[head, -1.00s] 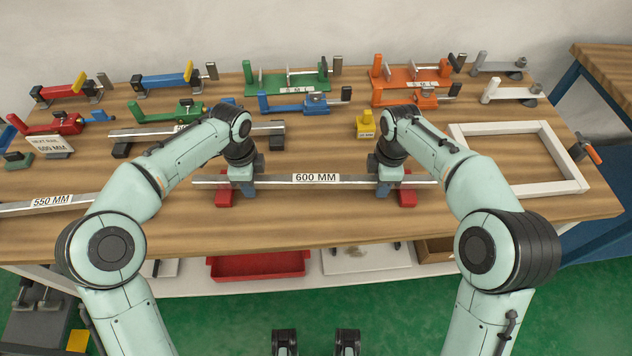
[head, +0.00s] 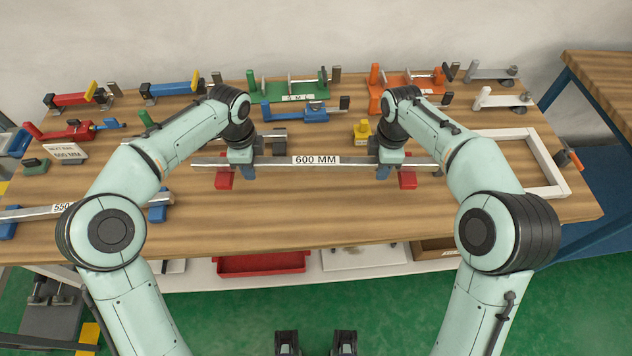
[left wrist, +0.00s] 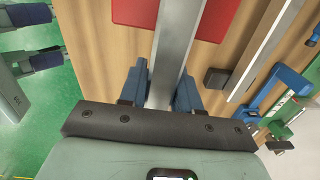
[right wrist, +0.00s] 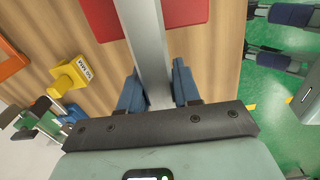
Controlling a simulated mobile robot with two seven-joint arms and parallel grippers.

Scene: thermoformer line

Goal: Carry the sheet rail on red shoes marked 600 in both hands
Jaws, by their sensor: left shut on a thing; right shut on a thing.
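The sheet rail (head: 275,161) is a long grey bar with a 600 MM label, lying left to right in the head view. It has a red shoe (head: 224,179) near its left end and another red shoe (head: 407,180) near its right end. My left gripper (head: 241,164) is shut on the rail beside the left shoe. My right gripper (head: 390,163) is shut on it beside the right shoe. The rail passes between the fingers in the left wrist view (left wrist: 180,50) and right wrist view (right wrist: 147,50). The rail looks level; I cannot tell its height above the bench.
The wooden bench (head: 280,215) is clear in front of the rail. A 550 rail on blue shoes (head: 30,214) lies front left. Another rail (head: 272,137) is partly hidden behind my left arm. A yellow block (head: 362,130) and a white frame (head: 545,155) are nearby. Several coloured fixtures stand behind.

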